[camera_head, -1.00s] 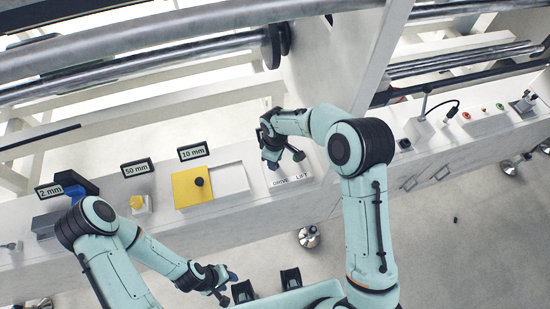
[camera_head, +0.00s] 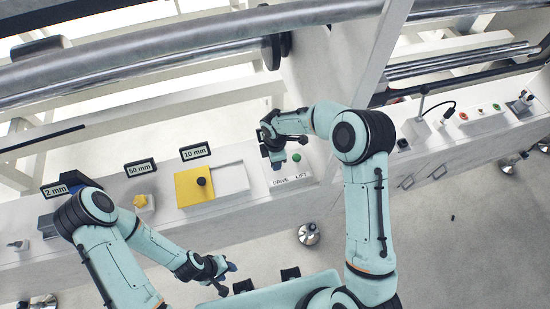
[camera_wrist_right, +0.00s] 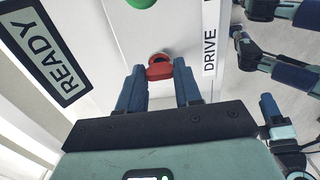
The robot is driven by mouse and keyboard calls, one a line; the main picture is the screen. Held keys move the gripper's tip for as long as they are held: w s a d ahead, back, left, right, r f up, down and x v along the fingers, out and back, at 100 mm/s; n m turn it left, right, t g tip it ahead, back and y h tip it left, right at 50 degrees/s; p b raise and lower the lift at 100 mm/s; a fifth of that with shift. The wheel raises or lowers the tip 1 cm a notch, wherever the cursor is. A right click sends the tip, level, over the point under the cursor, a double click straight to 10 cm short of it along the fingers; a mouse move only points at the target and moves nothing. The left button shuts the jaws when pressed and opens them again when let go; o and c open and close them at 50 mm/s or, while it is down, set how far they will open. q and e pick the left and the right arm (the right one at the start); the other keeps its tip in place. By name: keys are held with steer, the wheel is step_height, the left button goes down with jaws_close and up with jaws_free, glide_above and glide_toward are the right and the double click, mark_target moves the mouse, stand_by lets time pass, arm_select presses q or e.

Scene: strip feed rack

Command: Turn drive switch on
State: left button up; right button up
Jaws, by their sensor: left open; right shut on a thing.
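The drive switch is a red knob (camera_wrist_right: 160,72) on a white panel, beside the DRIVE label (camera_wrist_right: 209,38) in the right wrist view. My right gripper (camera_wrist_right: 159,67) has its two blue fingers closed on either side of the knob. In the head view my right gripper (camera_head: 274,158) is over the DRIVE end of the white switch box (camera_head: 293,181) and hides the red knob. A green button (camera_head: 296,158) is beside it on the LIFT side. My left gripper (camera_head: 226,278) is open and empty, in front of the bench and away from the switches.
A READY sign (camera_wrist_right: 46,55) stands close beside the panel. Left along the bench are a yellow plate (camera_head: 193,188) with a black knob and signs for 10 mm (camera_head: 195,151), 50 mm (camera_head: 140,167) and 2 mm. Large rollers (camera_head: 190,40) run behind.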

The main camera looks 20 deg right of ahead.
steer(key=shift+r, duration=0.1)
stand_by(0.4)
steer(key=o, duration=1)
steer(key=shift+o, duration=0.2)
step_height(320, 180, up, 13)
steer(key=shift+r+p, duration=0.15)
steer(key=shift+p, duration=0.2)
